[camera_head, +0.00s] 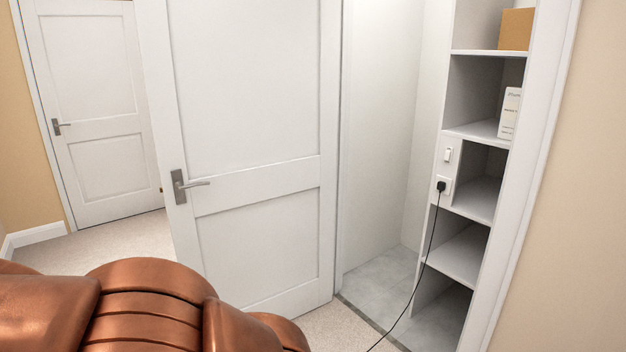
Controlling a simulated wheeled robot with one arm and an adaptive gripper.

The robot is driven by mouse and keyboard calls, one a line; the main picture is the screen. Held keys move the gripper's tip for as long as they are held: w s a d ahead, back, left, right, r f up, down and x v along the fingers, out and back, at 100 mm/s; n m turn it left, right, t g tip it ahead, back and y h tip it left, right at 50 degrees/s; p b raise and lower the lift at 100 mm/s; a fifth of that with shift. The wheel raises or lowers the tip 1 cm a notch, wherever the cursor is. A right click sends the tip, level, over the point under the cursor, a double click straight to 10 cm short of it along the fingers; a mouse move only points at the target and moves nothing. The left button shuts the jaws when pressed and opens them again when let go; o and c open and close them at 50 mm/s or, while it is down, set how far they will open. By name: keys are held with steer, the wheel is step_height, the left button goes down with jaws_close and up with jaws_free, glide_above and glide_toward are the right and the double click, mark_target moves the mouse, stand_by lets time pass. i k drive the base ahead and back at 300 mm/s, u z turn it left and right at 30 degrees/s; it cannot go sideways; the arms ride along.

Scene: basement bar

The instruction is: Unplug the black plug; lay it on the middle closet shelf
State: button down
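The black plug (441,186) sits in a white wall socket (444,196) on the narrow face at the left of the closet shelves. A thin black cord (428,258) hangs from it and runs down past the closet's floor edge, out of the bottom of the picture. The closet holds several stacked white shelves. The shelf board (478,203) at about the plug's height looks bare. The board above it (477,131) carries a white box, and the board below (458,258) looks bare. My gripper is not in view.
A white switch (448,155) is above the socket. A white box (509,113) and a brown box (515,29) stand on upper shelves. An open white door (255,150) stands left of the closet. A brown, leather-like padded piece (150,305) fills the lower left.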

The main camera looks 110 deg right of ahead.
mark_target(441, 185)
steer(key=z, duration=4.95)
steer(key=i, duration=2.45)
steer(key=u, duration=0.45)
